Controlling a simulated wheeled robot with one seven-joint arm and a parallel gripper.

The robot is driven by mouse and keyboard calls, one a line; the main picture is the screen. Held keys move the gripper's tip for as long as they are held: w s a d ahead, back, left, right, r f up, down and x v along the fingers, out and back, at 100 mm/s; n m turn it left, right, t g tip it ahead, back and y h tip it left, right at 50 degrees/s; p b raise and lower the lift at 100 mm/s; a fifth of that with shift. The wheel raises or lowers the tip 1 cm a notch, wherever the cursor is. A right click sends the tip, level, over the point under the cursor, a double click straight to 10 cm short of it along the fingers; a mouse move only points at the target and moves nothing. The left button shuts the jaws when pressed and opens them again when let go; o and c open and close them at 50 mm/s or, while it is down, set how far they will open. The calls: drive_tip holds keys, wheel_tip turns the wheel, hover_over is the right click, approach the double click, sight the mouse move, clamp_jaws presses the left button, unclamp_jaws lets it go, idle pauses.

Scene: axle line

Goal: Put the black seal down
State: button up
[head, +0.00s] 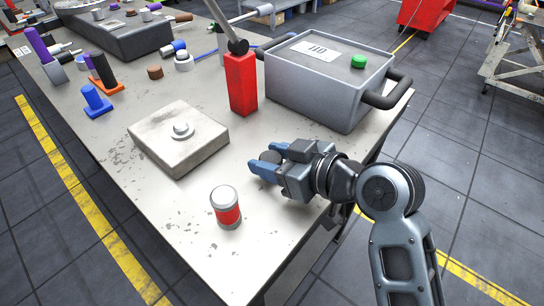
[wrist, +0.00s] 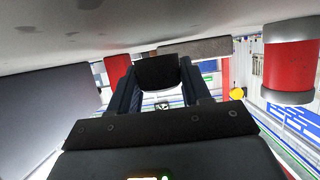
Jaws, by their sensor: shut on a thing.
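My gripper (head: 266,166) is low over the near right part of the grey worktable (head: 160,225), with its blue fingers pointing left. In the wrist view my gripper (wrist: 158,88) is shut on the black seal (wrist: 157,71), which shows as a dark block between the fingertips. The tabletop fills the top of the wrist view, close to the seal. I cannot tell whether the seal touches it.
A red canister (head: 227,209) stands in front of my gripper. A square plate with a knob (head: 179,140) lies to the left. A red post (head: 241,84) and a grey handled box (head: 315,95) stand behind. Bare tabletop lies between plate and canister.

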drive_tip(key=shift+f+b, duration=0.35)
drive_tip(key=shift+f, duration=0.2)
drive_tip(key=o, duration=1)
drive_tip(key=shift+r, duration=0.15)
drive_tip(key=shift+r+p, duration=0.3)
drive_tip(key=shift+p, duration=0.1)
drive_tip(key=v, duration=1.2)
drive_tip(key=shift+r, duration=0.3)
